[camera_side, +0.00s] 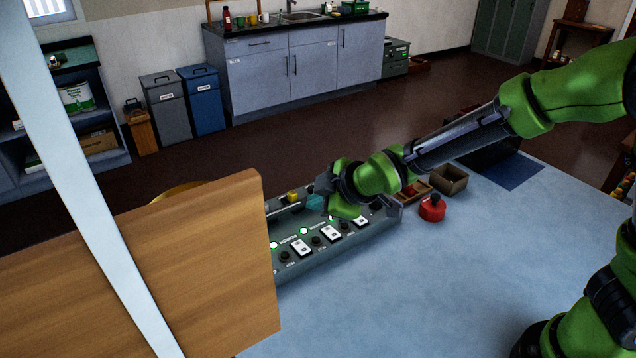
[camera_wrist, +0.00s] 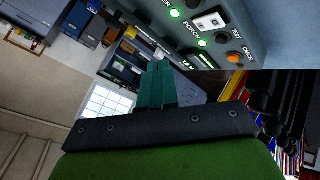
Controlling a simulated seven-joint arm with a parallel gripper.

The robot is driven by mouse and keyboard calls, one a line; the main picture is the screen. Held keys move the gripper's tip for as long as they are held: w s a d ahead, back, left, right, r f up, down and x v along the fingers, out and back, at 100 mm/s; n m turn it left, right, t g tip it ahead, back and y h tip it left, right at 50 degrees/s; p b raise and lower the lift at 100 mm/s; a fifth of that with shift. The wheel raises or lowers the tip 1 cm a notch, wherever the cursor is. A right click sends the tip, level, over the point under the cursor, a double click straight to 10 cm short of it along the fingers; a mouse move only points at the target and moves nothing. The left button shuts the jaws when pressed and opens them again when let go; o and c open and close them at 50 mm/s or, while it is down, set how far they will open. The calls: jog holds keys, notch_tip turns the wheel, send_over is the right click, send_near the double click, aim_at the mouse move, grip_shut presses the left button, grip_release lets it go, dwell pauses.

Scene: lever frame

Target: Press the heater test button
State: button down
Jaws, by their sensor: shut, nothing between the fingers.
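A grey control panel (camera_side: 345,246) lies on the blue table, with white rocker switches (camera_side: 330,233), lit green lamps (camera_side: 304,231) and small dark round buttons (camera_side: 316,240). I cannot read which button is the heater test in the side view. My gripper (camera_side: 314,202) is shut and empty, its teal fingers over the far part of the panel. In the wrist view the shut fingers (camera_wrist: 157,82) point away from the panel face (camera_wrist: 265,30), which shows top right with a "PORCH" label, a dark button (camera_wrist: 237,32) and an orange button (camera_wrist: 233,57).
A wooden board (camera_side: 200,270) and a pale post (camera_side: 80,180) stand in front and hide the panel's left end. A red mushroom button (camera_side: 432,208) and an open cardboard box (camera_side: 450,181) are right of the panel. The near right tabletop (camera_side: 440,280) is clear.

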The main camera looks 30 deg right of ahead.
send_over(319, 245)
jog(key=shift+f, duration=3.3)
jog(key=shift+f, duration=0.4)
jog(key=shift+f, duration=0.4)
jog(key=shift+r, duration=0.8)
notch_tip(319, 245, up, 5)
jog(key=shift+r, duration=0.1)
dwell(0.4)
